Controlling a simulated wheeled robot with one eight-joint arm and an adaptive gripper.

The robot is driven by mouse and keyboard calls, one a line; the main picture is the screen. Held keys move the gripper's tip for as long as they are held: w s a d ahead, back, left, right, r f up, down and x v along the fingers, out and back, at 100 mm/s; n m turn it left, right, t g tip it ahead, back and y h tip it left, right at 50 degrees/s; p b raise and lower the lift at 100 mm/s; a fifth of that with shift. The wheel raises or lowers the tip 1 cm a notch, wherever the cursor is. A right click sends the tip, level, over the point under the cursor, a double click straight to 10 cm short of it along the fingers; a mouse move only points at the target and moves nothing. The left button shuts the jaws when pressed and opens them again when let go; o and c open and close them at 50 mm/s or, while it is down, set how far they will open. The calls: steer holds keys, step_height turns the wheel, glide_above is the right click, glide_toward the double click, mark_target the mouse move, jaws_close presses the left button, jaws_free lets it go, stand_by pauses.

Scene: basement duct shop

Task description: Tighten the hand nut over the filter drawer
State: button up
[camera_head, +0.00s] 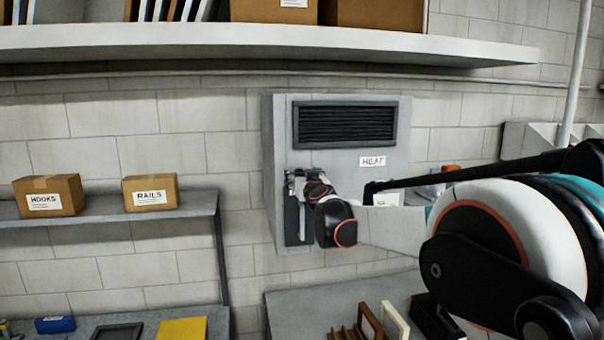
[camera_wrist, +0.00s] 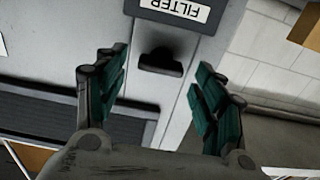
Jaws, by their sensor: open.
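A grey wall panel (camera_head: 402,115) carries a dark louvred vent and a HEAT label. My gripper (camera_head: 296,186) is at its lower left and covers the spot in front of it. In the wrist view, which is upside down, a dark knob-like piece (camera_wrist: 160,62), seemingly the hand nut, sits on the panel beside a white FILTER label (camera_wrist: 178,9). My gripper (camera_wrist: 161,82) is open there, its teal-padded fingers on either side of the knob with a gap on both sides. The nut is hidden in the head view. I cannot make out the drawer's outline.
Left of the panel, a shelf (camera_head: 100,219) holds a HOOKS box (camera_head: 48,196) and a RAILS box (camera_head: 150,192). A long shelf (camera_head: 250,42) runs above. A grey worktop (camera_head: 290,303) with wooden frames (camera_head: 394,322) lies below the panel.

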steer(key=shift+w+a, duration=0.15)
steer(key=shift+w, duration=0.3)
steer(key=c, duration=1.1)
steer(key=shift+o, duration=0.2)
